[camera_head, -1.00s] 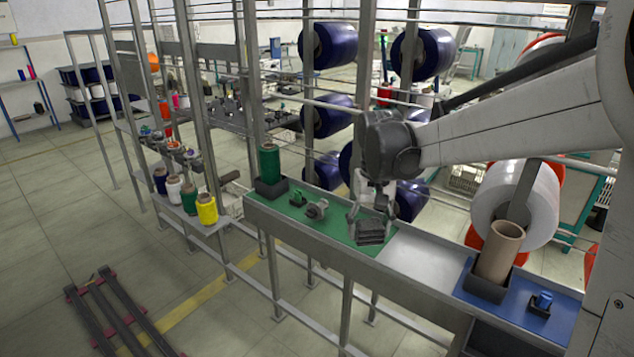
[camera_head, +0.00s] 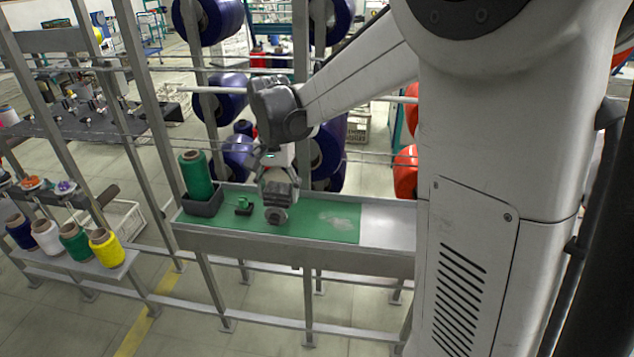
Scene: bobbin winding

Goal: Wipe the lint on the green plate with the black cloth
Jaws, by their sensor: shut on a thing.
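The green plate (camera_head: 305,229) lies on the grey shelf of the rack. A pale patch of lint (camera_head: 338,221) shows on its right half. My gripper (camera_head: 277,178) is above the plate's left half, left of the lint. It is shut on the black cloth (camera_head: 279,192), which looks like a dark grey folded pad, partly hidden by the fingers. The cloth overlaps a small grey round metal part (camera_head: 275,215) in the picture; I cannot tell whether they touch.
A green thread cone (camera_head: 196,172) stands in a dark holder (camera_head: 204,204) at the plate's left end. A small green part (camera_head: 244,204) sits beside it. Bare grey shelf (camera_head: 388,222) lies right of the plate. Upright rack posts and blue rolls (camera_head: 240,157) stand behind.

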